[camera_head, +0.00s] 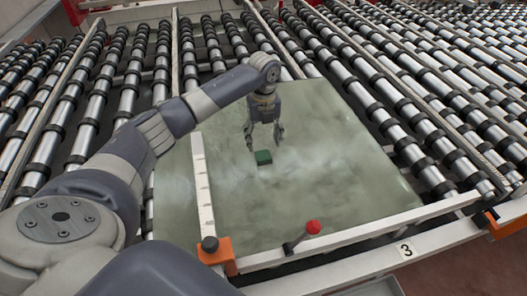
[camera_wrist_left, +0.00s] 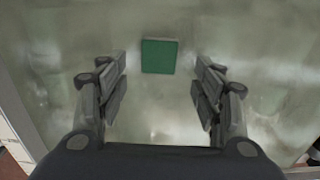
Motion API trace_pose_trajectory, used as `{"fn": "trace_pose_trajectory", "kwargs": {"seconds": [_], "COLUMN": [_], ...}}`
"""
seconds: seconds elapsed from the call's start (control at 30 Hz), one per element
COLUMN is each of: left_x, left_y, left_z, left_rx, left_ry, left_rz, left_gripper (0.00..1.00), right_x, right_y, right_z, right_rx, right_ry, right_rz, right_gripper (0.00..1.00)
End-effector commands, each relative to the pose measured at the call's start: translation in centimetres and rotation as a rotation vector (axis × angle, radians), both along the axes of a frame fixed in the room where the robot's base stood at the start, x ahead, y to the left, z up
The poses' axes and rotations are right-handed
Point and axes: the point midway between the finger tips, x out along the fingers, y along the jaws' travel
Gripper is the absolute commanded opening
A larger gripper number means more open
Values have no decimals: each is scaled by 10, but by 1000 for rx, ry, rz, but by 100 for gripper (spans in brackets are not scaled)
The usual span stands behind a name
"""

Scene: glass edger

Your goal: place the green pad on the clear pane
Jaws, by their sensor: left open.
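The green pad (camera_head: 263,157) is a small dark green block resting on the clear pane (camera_head: 330,190), near the pane's middle in the head view. The pane is a large greenish, cloudy sheet lying on the roller bed. My left gripper (camera_head: 264,145) is open and empty, just beyond and above the pad in the head view. In the left wrist view the pad (camera_wrist_left: 159,56) lies ahead of the spread fingers (camera_wrist_left: 163,88), apart from both. My right gripper is not in view.
Rows of rollers (camera_head: 450,70) surround the pane. A white scale bar (camera_head: 203,190) with an orange clamp (camera_head: 216,254) runs along the left side. A red-knobbed lever (camera_head: 313,227) and a white rail marked 3 (camera_head: 405,250) are at the near edge.

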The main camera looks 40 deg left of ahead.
Motion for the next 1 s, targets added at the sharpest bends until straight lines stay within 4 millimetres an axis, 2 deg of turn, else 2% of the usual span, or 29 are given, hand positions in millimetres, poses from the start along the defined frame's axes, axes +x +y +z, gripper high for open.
{"fn": "trace_pose_trajectory", "kwargs": {"seconds": [0.03, 0.2, 0.33, 0.5, 1.0], "left_x": [1, 1, 0, 0, 0], "left_y": [0, 0, 0, 0, 0], "left_z": [9, 40, 55, 61, 61], "left_rx": [0, -1, 0, 0, 0], "left_ry": [-4, -3, 0, 1, 1], "left_rz": [0, 0, 0, 0, 1], "left_gripper": [61, 61, 61, 61, 61], "right_x": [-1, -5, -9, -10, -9], "right_y": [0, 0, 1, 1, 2], "right_z": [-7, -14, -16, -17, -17], "right_rx": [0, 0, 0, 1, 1], "right_ry": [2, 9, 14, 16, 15], "right_rz": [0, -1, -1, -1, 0], "right_gripper": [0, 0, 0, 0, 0]}}
